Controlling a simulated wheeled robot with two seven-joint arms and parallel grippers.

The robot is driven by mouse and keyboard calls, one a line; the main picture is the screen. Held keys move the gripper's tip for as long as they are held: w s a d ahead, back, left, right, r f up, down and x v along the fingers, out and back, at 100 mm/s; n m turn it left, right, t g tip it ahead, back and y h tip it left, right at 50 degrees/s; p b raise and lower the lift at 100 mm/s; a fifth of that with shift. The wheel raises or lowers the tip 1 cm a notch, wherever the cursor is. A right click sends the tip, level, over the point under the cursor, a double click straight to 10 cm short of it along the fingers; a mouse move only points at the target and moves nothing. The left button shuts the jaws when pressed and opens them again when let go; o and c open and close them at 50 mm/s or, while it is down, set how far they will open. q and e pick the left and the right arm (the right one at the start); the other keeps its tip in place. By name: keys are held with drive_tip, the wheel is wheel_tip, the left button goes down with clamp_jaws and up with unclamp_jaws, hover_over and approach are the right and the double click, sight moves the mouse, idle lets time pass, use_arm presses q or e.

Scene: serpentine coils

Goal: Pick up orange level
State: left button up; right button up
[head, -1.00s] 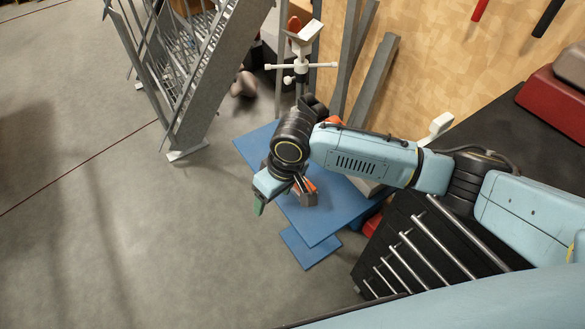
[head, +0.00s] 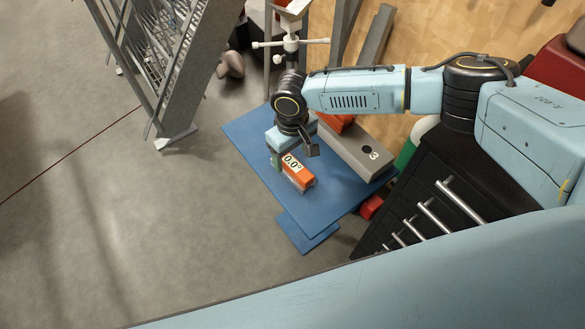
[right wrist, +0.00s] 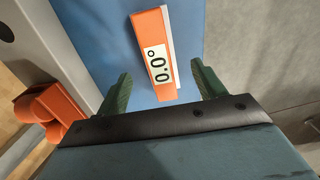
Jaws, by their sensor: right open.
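The orange level (head: 298,174), a small block with a white "0.0°" label, lies on the blue surface (head: 245,150). My right gripper (head: 292,160) is open just above it in the head view, its near finger partly beside the level. In the right wrist view the level (right wrist: 156,55) lies beyond and between the two green fingertips (right wrist: 160,82), with nothing gripped. Part of the level's far end is hidden by the gripper in the head view. My left gripper is not in view.
A grey block marked "3" (head: 355,152) lies right of the level, with another orange object (head: 336,122) near it. A black drawer cabinet (head: 425,190) stands at right. A metal stair frame (head: 180,70) stands at left. Floor at left is open.

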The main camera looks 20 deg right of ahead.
sight(293, 163)
wheel_tip(293, 163, down, 4)
drive_tip(key=shift+f+b, duration=0.25)
drive_tip(key=shift+b, duration=0.4)
drive_tip(key=shift+f, duration=0.3)
drive_tip(key=c, duration=1)
drive_tip(key=shift+c, duration=0.7)
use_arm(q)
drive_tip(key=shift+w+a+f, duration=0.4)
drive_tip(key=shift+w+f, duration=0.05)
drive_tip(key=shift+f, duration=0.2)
